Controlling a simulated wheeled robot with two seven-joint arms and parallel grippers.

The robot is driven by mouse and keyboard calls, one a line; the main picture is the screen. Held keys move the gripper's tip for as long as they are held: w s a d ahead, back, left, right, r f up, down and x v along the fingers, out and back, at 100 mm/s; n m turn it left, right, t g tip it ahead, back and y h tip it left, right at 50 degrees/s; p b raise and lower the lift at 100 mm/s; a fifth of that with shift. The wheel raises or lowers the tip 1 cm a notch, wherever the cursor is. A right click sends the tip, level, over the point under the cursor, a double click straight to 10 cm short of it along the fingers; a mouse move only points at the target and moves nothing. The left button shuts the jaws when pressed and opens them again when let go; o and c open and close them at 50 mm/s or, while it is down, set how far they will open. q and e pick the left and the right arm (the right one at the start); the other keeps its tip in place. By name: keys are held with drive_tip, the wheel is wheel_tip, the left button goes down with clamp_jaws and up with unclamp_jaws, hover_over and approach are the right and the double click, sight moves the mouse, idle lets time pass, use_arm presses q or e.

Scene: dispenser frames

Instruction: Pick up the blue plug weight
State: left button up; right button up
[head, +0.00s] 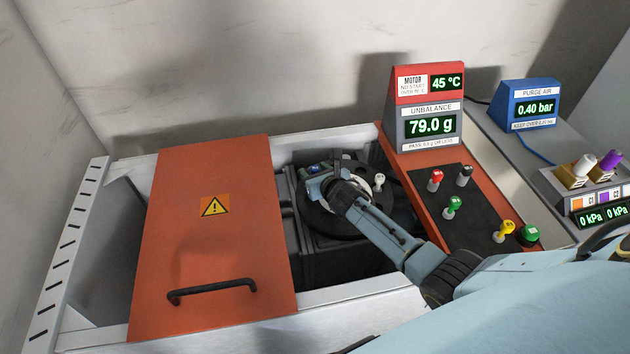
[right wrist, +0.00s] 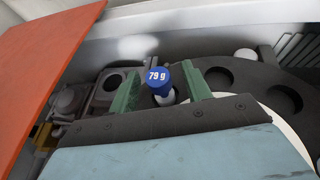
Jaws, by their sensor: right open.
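The blue plug weight (right wrist: 158,78), with a round blue cap marked "79 g" and a pale stem, stands between the two green fingers of my right gripper (right wrist: 161,88) in the right wrist view. The fingers are open, one on each side of the weight, with gaps visible. In the head view my right gripper (head: 322,172) is over the far left part of the dark rotor (head: 330,222), and my wrist hides much of that area. My left gripper is not in view.
An orange cover (head: 215,260) with a handle lies left of the rotor. The unbalance display (head: 431,126) reads 79.0 g. A white plug (head: 379,180) stands on the rotor.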

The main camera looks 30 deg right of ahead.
clamp_jaws()
idle(0.3)
